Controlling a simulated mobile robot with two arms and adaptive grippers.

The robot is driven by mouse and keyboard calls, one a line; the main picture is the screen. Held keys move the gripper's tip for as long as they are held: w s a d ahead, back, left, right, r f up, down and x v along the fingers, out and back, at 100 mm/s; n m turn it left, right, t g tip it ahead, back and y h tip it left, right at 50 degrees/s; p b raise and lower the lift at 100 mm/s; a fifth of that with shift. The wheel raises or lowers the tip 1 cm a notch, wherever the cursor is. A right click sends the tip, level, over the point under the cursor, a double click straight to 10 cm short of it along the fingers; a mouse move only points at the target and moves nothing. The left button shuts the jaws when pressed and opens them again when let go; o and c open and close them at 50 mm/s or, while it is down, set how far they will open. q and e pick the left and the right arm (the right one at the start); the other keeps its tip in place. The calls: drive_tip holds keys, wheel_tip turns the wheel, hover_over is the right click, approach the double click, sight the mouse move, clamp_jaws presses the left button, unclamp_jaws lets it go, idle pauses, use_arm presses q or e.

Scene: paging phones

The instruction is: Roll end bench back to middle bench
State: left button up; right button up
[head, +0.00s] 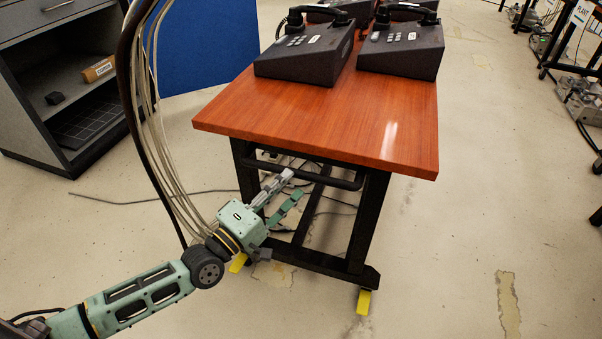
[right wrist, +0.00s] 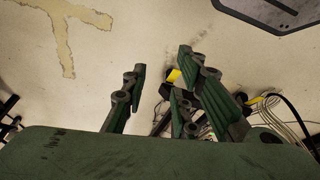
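A bench with a reddish wooden top (head: 330,118) and a black frame (head: 368,222) stands in the middle of the head view. A black handle bar (head: 335,181) runs under its near edge. Yellow tabs show at the feet, one at the right front foot (head: 364,302). My left gripper (head: 294,184) is open, low in front of the bench near the handle's left part; I cannot tell whether it touches the bar. My right gripper (right wrist: 165,98) is open and empty in the right wrist view, above the floor. I cannot make out a separate middle bench.
Dark desk phones (head: 402,50) stand on the bench top, with more behind. A grey cabinet (head: 50,75) and blue panel (head: 215,45) are at left. A cable (head: 140,197) lies on the floor. The floor at right is largely clear; equipment (head: 580,95) stands farther right.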

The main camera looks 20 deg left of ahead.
sight(297, 174)
use_arm(q)
drive_tip(key=shift+x, duration=2.25)
drive_tip(key=shift+c, duration=0.3)
clamp_jaws()
